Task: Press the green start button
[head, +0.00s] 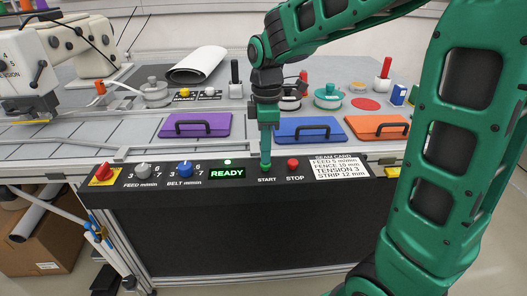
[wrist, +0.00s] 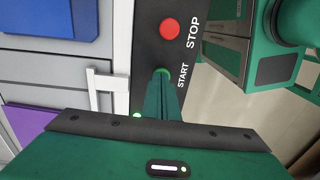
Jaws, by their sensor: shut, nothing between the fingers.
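The green start button (head: 265,168) sits on the black control panel (head: 330,178), above the label START. In the wrist view a sliver of the green button (wrist: 161,71) shows just past my fingertips. My gripper (head: 265,160) is shut and empty, pointing down with its tips right over the button. In the wrist view my gripper (wrist: 163,80) covers most of the button. I cannot tell whether the tips touch it or the button is pushed in. A lit READY display (head: 227,173) is left of the button, with a green lamp (head: 227,161) above it.
The red STOP button (head: 293,164) is close on the right, also in the wrist view (wrist: 169,29). A blue knob (head: 185,168), a grey knob (head: 143,169) and a red switch (head: 103,172) are to the left. Purple (head: 195,125), blue (head: 309,130) and orange (head: 377,127) handled panels lie behind.

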